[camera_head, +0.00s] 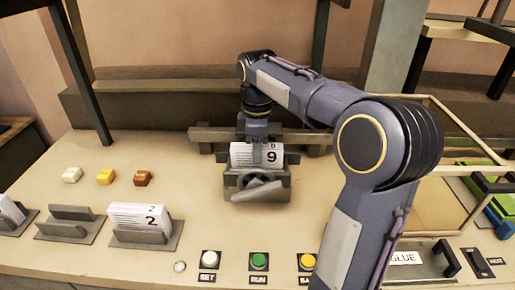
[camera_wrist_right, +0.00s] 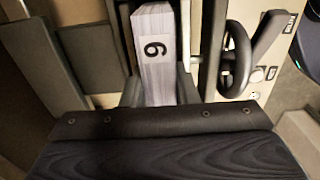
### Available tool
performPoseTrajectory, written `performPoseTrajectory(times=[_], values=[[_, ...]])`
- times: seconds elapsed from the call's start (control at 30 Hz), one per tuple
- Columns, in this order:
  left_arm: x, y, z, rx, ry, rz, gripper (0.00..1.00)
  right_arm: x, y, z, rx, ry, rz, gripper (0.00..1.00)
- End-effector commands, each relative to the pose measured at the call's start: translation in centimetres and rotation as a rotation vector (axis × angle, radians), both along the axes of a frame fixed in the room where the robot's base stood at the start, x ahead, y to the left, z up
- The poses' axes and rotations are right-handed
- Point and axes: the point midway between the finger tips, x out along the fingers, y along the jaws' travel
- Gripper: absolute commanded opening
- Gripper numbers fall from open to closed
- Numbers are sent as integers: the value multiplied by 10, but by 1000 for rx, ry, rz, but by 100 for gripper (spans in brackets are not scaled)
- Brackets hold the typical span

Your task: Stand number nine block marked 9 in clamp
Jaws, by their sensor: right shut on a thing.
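The white block marked 9 (camera_head: 243,154) stands upright in the clamp (camera_head: 282,184), between its grey jaws, at the middle of the table. The clamp has a grey handle on its front. My right gripper (camera_head: 257,140) reaches down from above and is shut on the block; its fingers partly cover the block. In the right wrist view the block (camera_wrist_right: 156,75) shows with its digit turned over, and the round clamp handle (camera_wrist_right: 228,62) is to its right. The block's lower part is hidden by the clamp. My left gripper is not in view.
A holder with a block marked 2 (camera_head: 138,217) and an empty holder (camera_head: 72,213) stand at left. White, yellow and brown pieces (camera_head: 105,177) lie behind them. Buttons (camera_head: 259,259) line the front edge. A wooden frame (camera_head: 455,232) is at right, partly behind my right arm.

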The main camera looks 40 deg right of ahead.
Motion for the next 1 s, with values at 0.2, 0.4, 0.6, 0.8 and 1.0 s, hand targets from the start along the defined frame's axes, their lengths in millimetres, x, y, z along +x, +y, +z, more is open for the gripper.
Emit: performPoseTrajectory(times=[0.2, 0.4, 0.6, 0.8, 1.0], values=[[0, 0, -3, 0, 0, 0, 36, 0, 0, -5, 1, -1, 0, 28], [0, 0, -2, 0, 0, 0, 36, 0, 0, -4, 1, -1, 1, 49], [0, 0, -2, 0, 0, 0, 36, 0, 0, -4, 0, -1, 1, 49], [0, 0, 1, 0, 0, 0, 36, 1, 0, 13, 0, -4, 0, 49], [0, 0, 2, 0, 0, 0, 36, 1, 0, 49, 0, -4, 0, 49]])
